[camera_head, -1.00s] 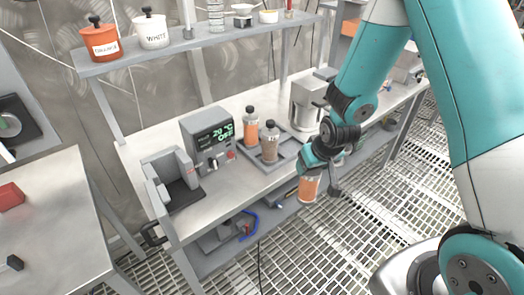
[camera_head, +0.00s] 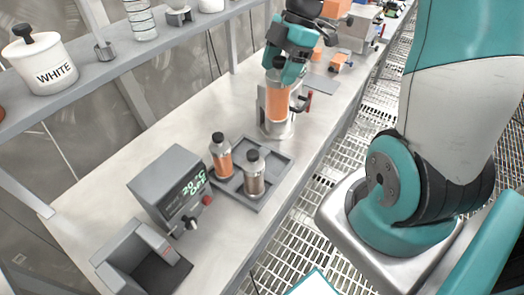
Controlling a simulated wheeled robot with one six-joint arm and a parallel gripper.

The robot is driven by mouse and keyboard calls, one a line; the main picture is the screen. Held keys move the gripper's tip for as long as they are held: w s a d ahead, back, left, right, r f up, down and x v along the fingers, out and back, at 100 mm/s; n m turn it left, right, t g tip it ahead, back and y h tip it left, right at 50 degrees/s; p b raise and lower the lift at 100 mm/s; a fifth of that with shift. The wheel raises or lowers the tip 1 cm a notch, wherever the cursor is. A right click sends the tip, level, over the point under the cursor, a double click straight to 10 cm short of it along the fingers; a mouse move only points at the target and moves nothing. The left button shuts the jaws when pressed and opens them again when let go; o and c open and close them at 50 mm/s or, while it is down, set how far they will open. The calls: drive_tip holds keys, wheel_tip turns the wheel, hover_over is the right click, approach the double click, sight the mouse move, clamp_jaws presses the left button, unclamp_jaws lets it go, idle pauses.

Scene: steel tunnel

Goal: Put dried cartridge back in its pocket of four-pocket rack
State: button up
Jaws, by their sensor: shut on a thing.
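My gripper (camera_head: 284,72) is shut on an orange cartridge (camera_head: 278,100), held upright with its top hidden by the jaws. It appears in front of or over a steel appliance (camera_head: 275,130); I cannot tell which. The grey four-pocket rack (camera_head: 287,161) lies on the bench, below and to the left of the gripper. An orange cartridge (camera_head: 222,158) stands in its left pocket and a brown-grey cartridge (camera_head: 254,178) in its front pocket, both with dark caps. The back and right pockets look empty.
A grey box with a green display (camera_head: 172,190) stands left of the rack, with a grey holder (camera_head: 140,255) at the front left. A shelf (camera_head: 95,92) with a white canister (camera_head: 42,62) runs above. Orange items (camera_head: 340,62) lie farther along the bench.

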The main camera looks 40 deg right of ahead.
drive_tip(key=shift+w+d, duration=0.1)
wheel_tip(320, 180, down, 20)
drive_tip(key=p, duration=0.2)
drive_tip(key=shift+r+n+p, duration=0.25)
drive_tip(key=shift+n+p, duration=0.05)
drive_tip(key=shift+f, duration=0.2)
drive_tip(key=o, duration=1.6)
drive_tip(key=shift+r, duration=0.1)
drive_tip(key=shift+r, duration=0.1)
